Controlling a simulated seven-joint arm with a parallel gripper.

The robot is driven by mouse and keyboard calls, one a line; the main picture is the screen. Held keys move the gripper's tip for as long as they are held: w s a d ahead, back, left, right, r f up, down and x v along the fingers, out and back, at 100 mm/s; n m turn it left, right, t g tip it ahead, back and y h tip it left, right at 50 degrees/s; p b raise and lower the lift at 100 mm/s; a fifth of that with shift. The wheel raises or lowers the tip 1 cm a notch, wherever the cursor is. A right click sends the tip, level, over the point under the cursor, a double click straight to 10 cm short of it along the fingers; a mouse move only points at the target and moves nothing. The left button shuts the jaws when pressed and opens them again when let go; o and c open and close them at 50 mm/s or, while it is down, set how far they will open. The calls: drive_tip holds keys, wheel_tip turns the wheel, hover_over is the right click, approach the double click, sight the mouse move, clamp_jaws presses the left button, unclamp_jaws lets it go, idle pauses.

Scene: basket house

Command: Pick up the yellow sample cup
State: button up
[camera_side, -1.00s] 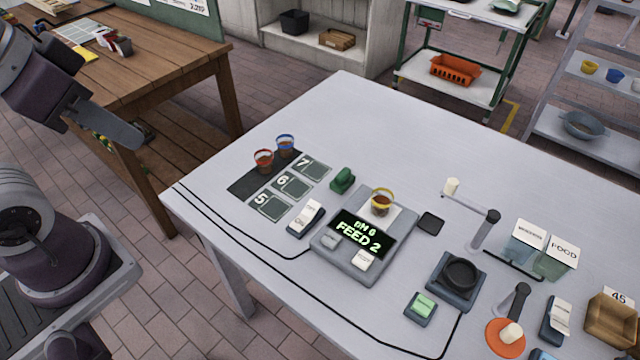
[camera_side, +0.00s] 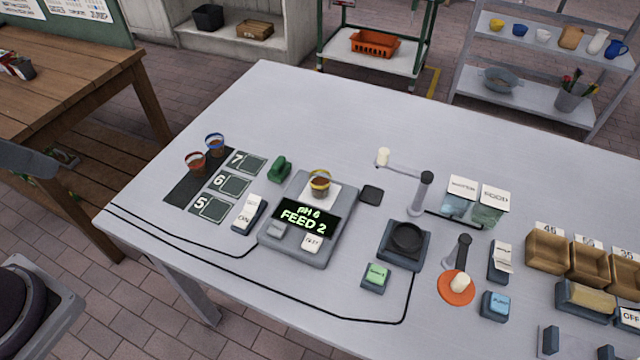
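The yellow sample cup (camera_side: 320,183), a small cup with a yellow rim and brown contents, stands upright on the white pad of a grey meter (camera_side: 290,252). The meter's screen reads "pH 6 FEED 2". A red-rimmed cup (camera_side: 196,162) and a blue-rimmed cup (camera_side: 214,145) stand on a dark mat at the left of the table. My gripper is out of the picture. Only parts of my arm show at the left edge, well away from the yellow cup.
Numbered squares 5, 6 and 7 (camera_side: 229,184) lie beside the dark mat. A green block (camera_side: 280,169), a switch (camera_side: 249,212) and a black square (camera_side: 371,195) surround the meter. A post with a side arm (camera_side: 421,194) stands to its right. The table's far part is clear.

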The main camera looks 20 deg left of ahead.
drive_tip(key=o, duration=1.1)
drive_tip(key=shift+c, duration=0.2)
drive_tip(key=m+g+h, duration=0.1)
drive_tip(key=m+g, duration=0.4)
drive_tip(key=m, duration=1)
hover_over(320, 178)
drive_tip(key=s+a, duration=0.2)
drive_tip(key=s, duration=0.1)
wheel_tip(320, 178, down, 18)
drive_tip(key=shift+m, duration=0.4)
drive_tip(key=d+f, duration=0.1)
drive_tip(key=f, duration=0.2)
drive_tip(key=w+d+f, duration=0.1)
drive_tip(key=f, duration=0.6)
drive_tip(key=shift+w+d, duration=0.15)
drive_tip(key=shift+d, duration=0.25)
